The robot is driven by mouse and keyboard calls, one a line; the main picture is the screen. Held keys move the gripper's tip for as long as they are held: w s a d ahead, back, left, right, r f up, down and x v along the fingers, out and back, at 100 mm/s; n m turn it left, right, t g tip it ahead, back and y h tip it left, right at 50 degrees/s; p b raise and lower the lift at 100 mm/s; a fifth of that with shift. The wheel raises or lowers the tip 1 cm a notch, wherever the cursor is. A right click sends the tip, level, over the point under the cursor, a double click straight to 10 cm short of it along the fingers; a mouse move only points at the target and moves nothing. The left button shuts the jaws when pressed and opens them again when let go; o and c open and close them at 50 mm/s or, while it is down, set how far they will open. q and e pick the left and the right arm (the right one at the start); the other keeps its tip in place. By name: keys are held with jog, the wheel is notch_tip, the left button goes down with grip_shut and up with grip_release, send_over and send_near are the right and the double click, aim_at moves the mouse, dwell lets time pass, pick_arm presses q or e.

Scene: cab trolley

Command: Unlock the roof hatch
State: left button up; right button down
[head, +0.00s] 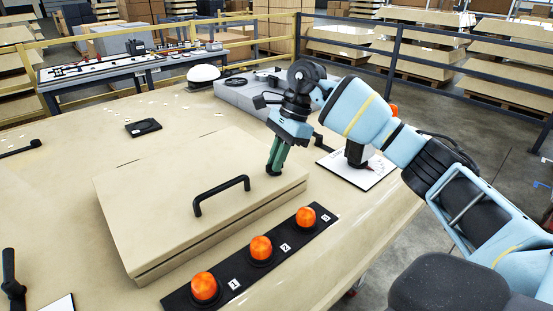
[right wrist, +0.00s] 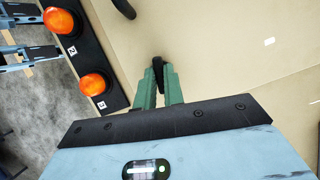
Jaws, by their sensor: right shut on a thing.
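The roof hatch (head: 160,190) is a raised beige panel with a black handle (head: 222,194) on top, and it lies closed. My right gripper (head: 274,168) points down over the hatch's far right corner. Its green fingers are shut on a small black latch knob (right wrist: 158,64), seen between the fingertips in the right wrist view. The fingers hide most of the knob, so I cannot tell how it is turned. My left gripper is not in view.
A black strip with orange lamps (head: 261,248) runs along the hatch's near right side. A white plate with a dark lever (head: 357,155) stands right of the hatch, behind my right arm. A grey box (head: 243,97) and white dome (head: 203,74) are at the back.

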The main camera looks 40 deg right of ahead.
aim_at(286, 167)
jog(key=shift+n+g, duration=0.4)
jog(key=shift+n, duration=0.6)
jog(key=c, duration=1.5)
grip_release()
jog(key=v, duration=0.7)
jog(key=shift+r+b, duration=0.4)
jog(key=shift+b, duration=0.05)
jog(key=shift+d+f, duration=0.1)
